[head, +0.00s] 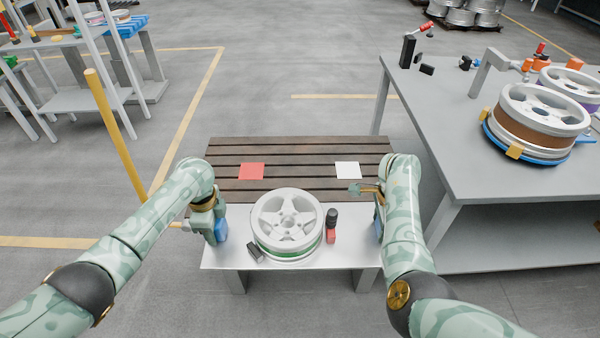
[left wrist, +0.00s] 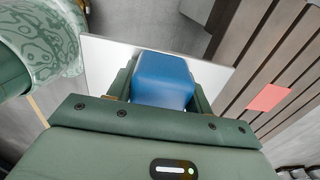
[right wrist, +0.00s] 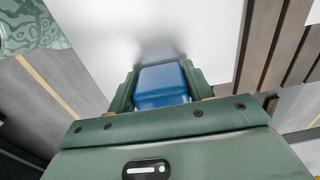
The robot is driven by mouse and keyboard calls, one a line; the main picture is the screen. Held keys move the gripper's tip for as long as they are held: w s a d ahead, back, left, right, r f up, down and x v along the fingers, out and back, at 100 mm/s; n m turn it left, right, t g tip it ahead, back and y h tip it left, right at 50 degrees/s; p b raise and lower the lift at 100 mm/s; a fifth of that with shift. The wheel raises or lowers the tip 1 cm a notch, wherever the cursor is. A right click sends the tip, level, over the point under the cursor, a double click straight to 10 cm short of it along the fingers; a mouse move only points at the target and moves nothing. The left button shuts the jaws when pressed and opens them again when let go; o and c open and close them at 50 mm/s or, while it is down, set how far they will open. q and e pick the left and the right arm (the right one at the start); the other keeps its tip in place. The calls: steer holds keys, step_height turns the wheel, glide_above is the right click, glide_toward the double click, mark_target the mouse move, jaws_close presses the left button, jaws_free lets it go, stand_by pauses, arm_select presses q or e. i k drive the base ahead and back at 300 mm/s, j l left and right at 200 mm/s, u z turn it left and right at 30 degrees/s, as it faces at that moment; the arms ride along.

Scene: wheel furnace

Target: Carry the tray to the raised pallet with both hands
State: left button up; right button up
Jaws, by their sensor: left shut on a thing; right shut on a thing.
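The light grey tray (head: 225,256) is in the lower middle of the head view, in front of the slatted brown pallet (head: 310,185). It carries a silver wheel (head: 286,222) with a green band, a small dark block (head: 255,252) and a black-and-red piece (head: 331,227). My left gripper (head: 215,228) is shut on the tray's left blue handle, clear in the left wrist view (left wrist: 163,80). My right gripper (head: 379,226) is shut on the right blue handle, clear in the right wrist view (right wrist: 162,85). I cannot tell whether the tray touches anything below.
A red square (head: 251,171) and a white square (head: 347,170) mark the pallet slats. A grey workbench (head: 440,120) stands to the right with wheels on it. A yellow post (head: 115,135) stands to the left. Open floor lies beyond the pallet.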

mark_target(300, 170)
steer(key=i, duration=1)
